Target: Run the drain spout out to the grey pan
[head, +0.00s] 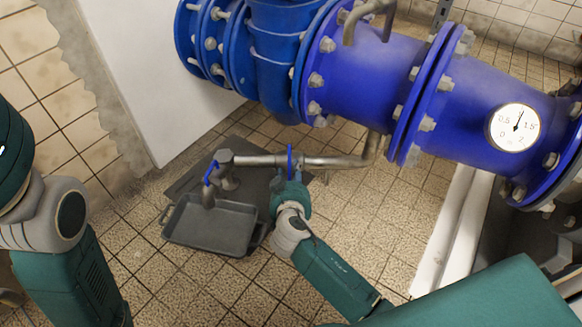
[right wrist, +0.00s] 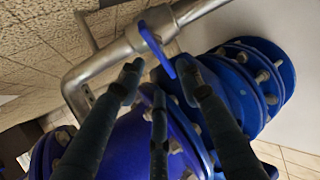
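The drain spout is a grey metal pipe (head: 330,160) that comes from under the blue pipework and runs left to a grey end fitting (head: 228,170). A short nozzle (head: 208,196) with a blue lever (head: 210,172) appears over the back part of the grey pan (head: 212,239). A blue handle (head: 290,160) sits mid-pipe; it also shows in the right wrist view (right wrist: 157,48). My right gripper (head: 288,180) is just in front of this handle. In the right wrist view its fingers (right wrist: 159,72) are spread, with the handle's tip near them. Contact is unclear. My left gripper is out of view.
Large blue flanged pipes (head: 370,75) with a round gauge (head: 515,128) fill the upper right. A white wall (head: 150,75) stands behind the pan at left. A dark mat (head: 190,183) lies under the end fitting. Tiled floor (head: 180,285) in front is clear.

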